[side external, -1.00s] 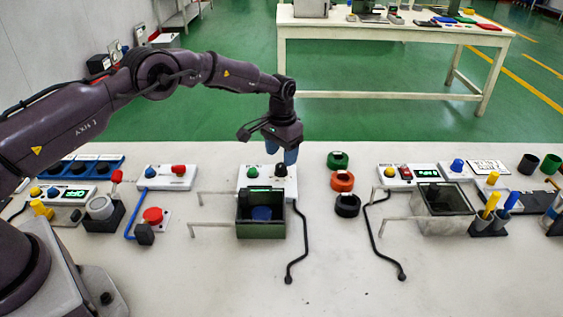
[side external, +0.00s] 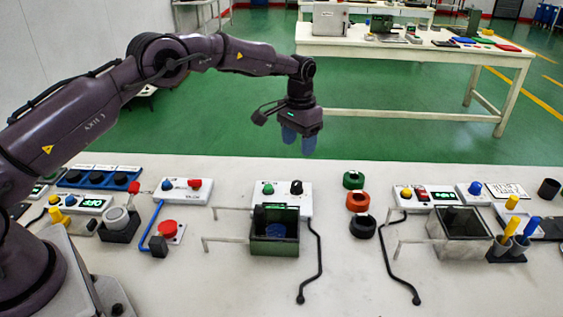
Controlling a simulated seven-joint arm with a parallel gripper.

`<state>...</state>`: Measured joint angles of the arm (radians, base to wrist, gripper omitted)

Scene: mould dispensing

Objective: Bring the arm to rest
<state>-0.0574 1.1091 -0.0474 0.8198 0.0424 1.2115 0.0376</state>
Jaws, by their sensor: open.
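My gripper (side external: 299,140) hangs from my arm, pointing down, with blue fingers and nothing seen between them. It is in the air above the back edge of the white table (side external: 340,285), behind a white control box (side external: 282,199) with a green knob and a black knob. It touches nothing. In front of that box sits a green open-topped box (side external: 274,248) with a round blue thing (side external: 275,232) inside.
Green, orange and black rings (side external: 358,200) lie right of the control box. A grey bin (side external: 462,236) and a stand with yellow and blue handles (side external: 509,248) are further right. A red button (side external: 167,229) is at left. Bent black rods (side external: 316,265) cross the front.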

